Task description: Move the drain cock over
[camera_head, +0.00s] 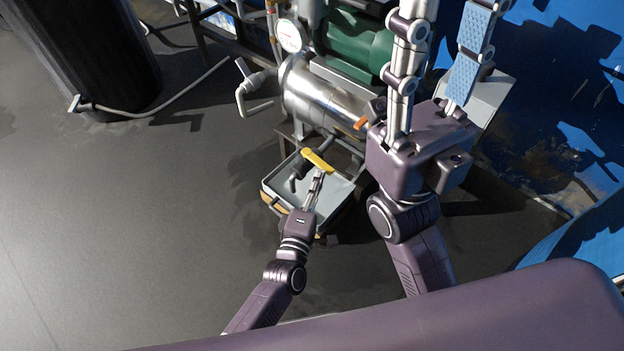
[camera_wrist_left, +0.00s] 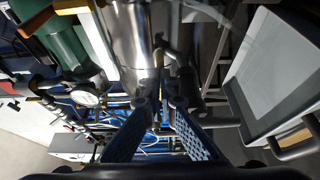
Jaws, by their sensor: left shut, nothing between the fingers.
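The drain cock's yellow handle (camera_head: 317,160) shows in the head view, below the steel vessel (camera_head: 318,100) and above a grey tray (camera_head: 338,200). The handle lies slanted, its right end lower. My left gripper (camera_head: 319,174) is shut and empty, with its tips just at the near side of the handle; whether they touch it I cannot tell. In the left wrist view the fingertips (camera_wrist_left: 162,104) point toward pipework under the vessel (camera_wrist_left: 132,40); the handle is not clear there. My right gripper (camera_head: 436,45) is open, its two fingers apart, to the right of the vessel.
A pressure gauge (camera_head: 290,36) and a valve with a bent pipe (camera_head: 255,88) are left of the vessel. A green machine body (camera_head: 355,48) stands behind. A black cylinder (camera_head: 85,50) with a hose stands far left. The floor (camera_head: 120,220) at left is clear.

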